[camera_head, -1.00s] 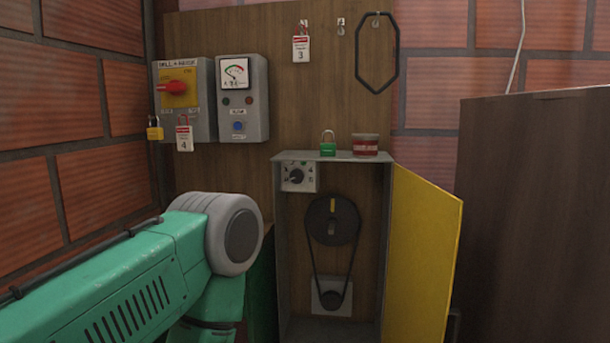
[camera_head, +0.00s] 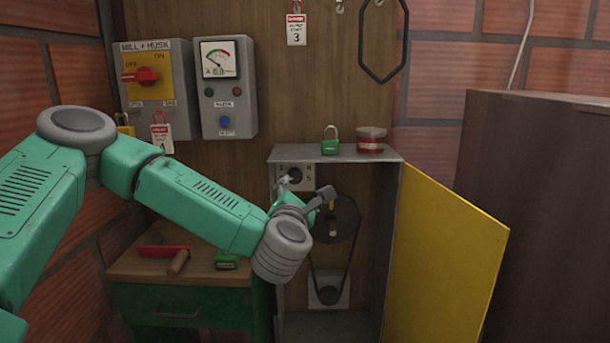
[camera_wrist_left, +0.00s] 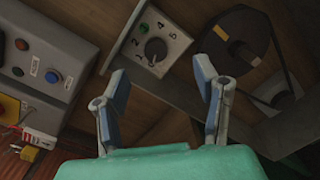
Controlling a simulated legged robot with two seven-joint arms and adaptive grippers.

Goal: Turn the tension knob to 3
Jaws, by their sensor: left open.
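The tension knob (camera_head: 295,175) is a small dark round knob on a light plate at the upper left inside the grey open box (camera_head: 390,235). In the left wrist view the knob (camera_wrist_left: 155,48) and its ring of printed numbers show whole; I cannot read its setting for certain. My left gripper (camera_head: 307,189) is in front of the knob plate, one finger overlapping the plate in the head view. In the left wrist view the gripper (camera_wrist_left: 160,70) is open and empty, its fingers apart on either side below the knob. Contact with the knob is not visible. My right gripper is not in view.
The yellow door (camera_head: 445,245) stands open to the right. A belt pulley (camera_head: 345,215) is just right of my gripper. A green padlock (camera_head: 330,146) and red-white tin (camera_head: 371,141) stand on the box. A green cabinet (camera_head: 180,300) with tools is below my arm.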

